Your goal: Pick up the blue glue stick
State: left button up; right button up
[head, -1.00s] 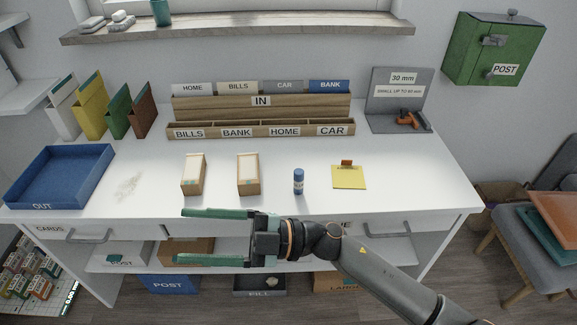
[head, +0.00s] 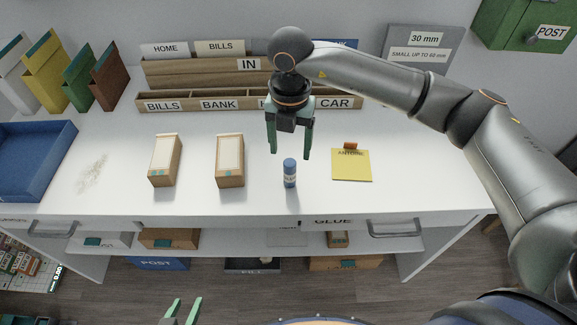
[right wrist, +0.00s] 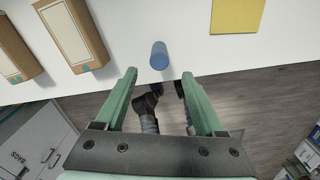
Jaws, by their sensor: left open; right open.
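The blue glue stick (head: 290,173) stands upright on the white desk near its front edge, between a cardboard box and the yellow note. My right gripper (head: 290,153) is open and empty, fingers pointing down, just above and behind the glue stick in the head view. In the right wrist view the blue cap (right wrist: 159,56) lies ahead of the gap between the open fingertips (right wrist: 159,75), not between them. My left gripper (head: 184,301) is open and empty at the bottom edge of the head view, low in front of the desk.
Two cardboard boxes (head: 165,160) (head: 230,160) stand left of the glue stick. A yellow note (head: 352,166) with a small orange-brown item lies to its right. The wooden sorter (head: 180,102) stands behind. The desk around the glue stick is clear.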

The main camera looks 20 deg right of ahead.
aim_at(290, 175)
notch_tip(290, 175, down, 5)
jog(key=shift+s+r, duration=0.1)
jog(key=shift+s, duration=0.05)
jog(key=shift+w+f+p, duration=0.15)
jog(key=shift+w+f, duration=0.05)
jog(key=shift+f, duration=1.35)
jog(key=shift+w+f+p, duration=0.15)
jog(key=shift+f, duration=1.4)
grip_shut()
